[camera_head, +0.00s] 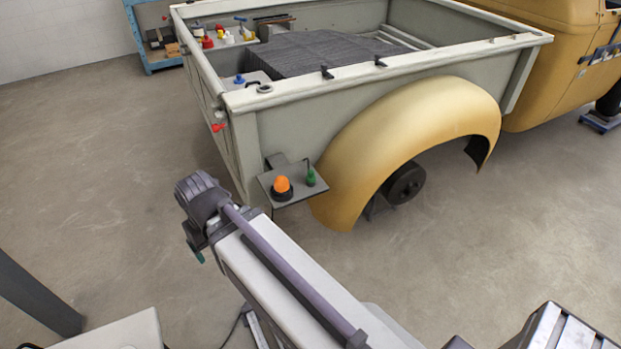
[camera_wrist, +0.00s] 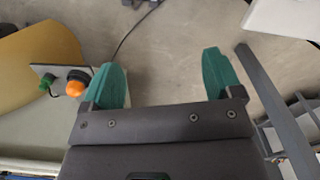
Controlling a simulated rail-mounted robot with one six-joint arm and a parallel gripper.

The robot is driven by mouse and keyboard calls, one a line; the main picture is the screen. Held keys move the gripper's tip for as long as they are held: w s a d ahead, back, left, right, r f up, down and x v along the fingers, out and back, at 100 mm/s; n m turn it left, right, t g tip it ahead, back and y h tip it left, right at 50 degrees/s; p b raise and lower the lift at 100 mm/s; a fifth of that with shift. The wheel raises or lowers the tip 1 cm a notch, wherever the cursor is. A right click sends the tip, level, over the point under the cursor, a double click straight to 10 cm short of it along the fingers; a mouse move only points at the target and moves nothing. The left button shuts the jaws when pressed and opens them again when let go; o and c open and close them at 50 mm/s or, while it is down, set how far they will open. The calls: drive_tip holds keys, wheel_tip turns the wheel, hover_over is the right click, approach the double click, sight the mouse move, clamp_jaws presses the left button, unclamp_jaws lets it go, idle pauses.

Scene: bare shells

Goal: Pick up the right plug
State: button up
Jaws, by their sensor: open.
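A small grey shelf plate (camera_head: 300,195) sticks out from the truck bed's rear corner beside the rear fender. An orange plug (camera_head: 282,186) with a dark base stands on it. A smaller green plug (camera_head: 311,177) stands to its right in the head view. In the wrist view the orange plug (camera_wrist: 75,88) and green plug (camera_wrist: 46,82) show at the left, outside the fingers and near the left one. My gripper (camera_wrist: 163,78) is open with its green fingers apart and only floor between them. In the head view its tip is mostly hidden by my wrist.
The pickup's rear fender (camera_head: 410,120) and grey bed wall (camera_head: 300,132) stand behind the plate. Coloured items, including a blue one (camera_head: 239,79), sit in the bed. A red piece (camera_head: 217,127) is on the tailgate side.

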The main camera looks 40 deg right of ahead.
idle(0.4)
drive_tip(key=c, duration=0.5)
